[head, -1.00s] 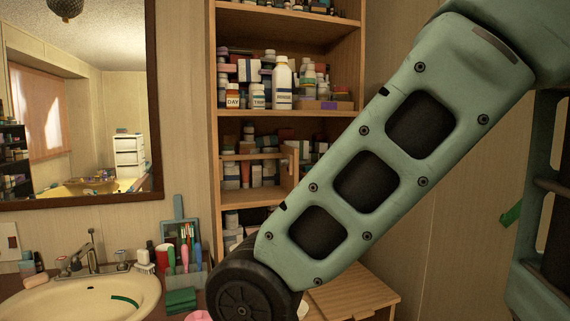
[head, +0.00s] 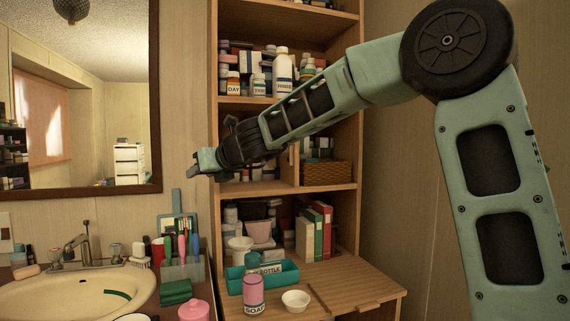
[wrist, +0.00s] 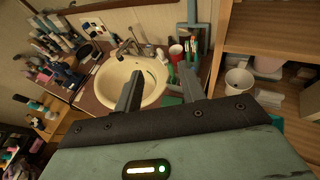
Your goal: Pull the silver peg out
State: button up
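I cannot make out a silver peg in either view. My gripper (head: 203,160) is raised in front of the left upright of the wooden shelf unit (head: 214,120), pointing left toward the mirror. In the wrist view my gripper (wrist: 160,82) has its two fingers well apart with nothing between them, so it is open and empty. The sink (wrist: 140,82) shows beyond and below the fingers. My arm covers part of the middle shelves, so whatever is behind it is hidden. A wooden fold-down desk board (head: 325,275) with a narrow raised wooden strip stands below my gripper.
A teal tray (head: 240,284), a soap bottle (head: 253,298) and a white bowl (head: 296,300) stand on the board. Bottles (head: 283,75) fill the upper shelf. A toothbrush holder (head: 183,268) stands beside the sink (head: 60,298). A mirror (head: 80,100) hangs at the left.

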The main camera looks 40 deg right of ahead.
jog(key=w+d+r+m+t+h+b, duration=0.2)
jog(key=w+d+m+h, duration=0.15)
jog(key=d+m, duration=0.75)
jog(key=m+h+b, duration=0.1)
jog(key=m+h, duration=0.3)
jog(key=m, duration=0.7)
send_near(285, 151)
jog(key=w, duration=0.1)
jog(key=shift+g, duration=0.4)
jog(key=shift+r+x, duration=0.2)
jog(key=shift+x, duration=2.05)
jog(key=shift+p+x, duration=1.15)
jog(key=shift+x, duration=1.4)
jog(key=shift+d, duration=0.1)
jog(key=c, duration=0.8)
jog(key=shift+o, duration=0.2)
jog(key=shift+w+a+f+b, duration=0.1)
jog(key=shift+w+a+b, duration=0.15)
jog(key=shift+a+b, duration=0.45)
jog(key=shift+w+a+f+b, duration=0.1)
jog(key=shift+w+a+b, duration=0.15)
jog(key=shift+a, duration=0.75)
jog(key=shift+s, duration=0.15)
